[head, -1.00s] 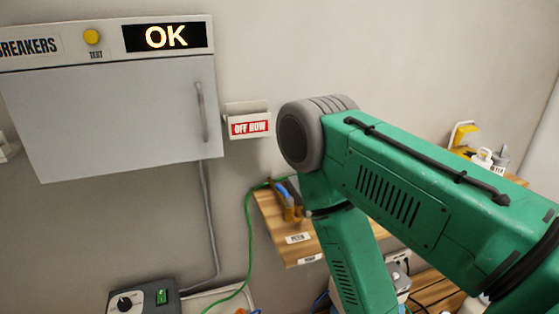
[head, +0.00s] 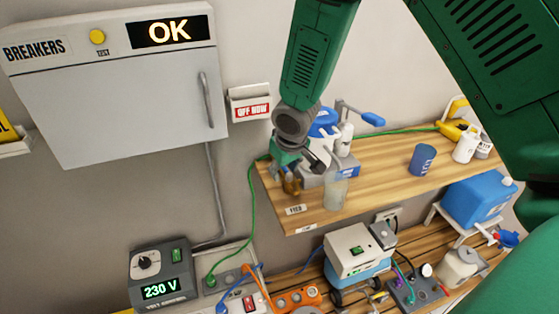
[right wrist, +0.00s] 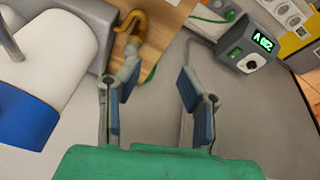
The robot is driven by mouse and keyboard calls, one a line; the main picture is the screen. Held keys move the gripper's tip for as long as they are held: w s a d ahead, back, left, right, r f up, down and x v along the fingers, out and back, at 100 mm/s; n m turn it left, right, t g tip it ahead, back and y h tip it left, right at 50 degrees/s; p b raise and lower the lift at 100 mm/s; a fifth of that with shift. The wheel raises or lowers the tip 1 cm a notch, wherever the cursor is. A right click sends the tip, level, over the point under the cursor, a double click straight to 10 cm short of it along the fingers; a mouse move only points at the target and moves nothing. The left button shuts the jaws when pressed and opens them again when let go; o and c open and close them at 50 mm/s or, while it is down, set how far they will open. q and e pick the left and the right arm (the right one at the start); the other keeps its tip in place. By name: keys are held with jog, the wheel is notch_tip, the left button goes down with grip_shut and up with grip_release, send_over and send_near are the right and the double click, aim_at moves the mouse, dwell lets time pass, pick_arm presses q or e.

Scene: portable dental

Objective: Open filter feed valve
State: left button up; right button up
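A brass tap (head: 291,187) sits at the left end of the wooden shelf, above a tag that appears to read FEED (head: 295,210). It also shows in the right wrist view as a curved brass spout (right wrist: 130,22), beyond the left finger. My right gripper (head: 300,161) is over that shelf end, close to the tap and partly covering it. In the right wrist view my right gripper (right wrist: 157,85) is open, its blue pads apart and nothing between them. The tap's handle cannot be made out clearly now. My left gripper is not in view.
A blue-topped unit (head: 322,122) and a clear beaker (head: 335,192) stand beside the gripper. A blue cup (head: 423,158) is farther right. The breaker cabinet (head: 130,90) hangs left. A green hose (head: 250,215) runs below.

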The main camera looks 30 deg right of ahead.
notch_tip(320, 180, up, 6)
jog(key=r+h, duration=0.1)
send_over(284, 170)
jog(key=s+a, duration=0.2)
jog(key=s, duration=0.1)
jog(key=shift+t, duration=0.4)
jog(key=p+x, duration=0.1)
jog(key=x, duration=1.3)
jog(key=shift+w+a+f, duration=0.1)
jog(key=shift+w+f, duration=0.05)
grip_shut()
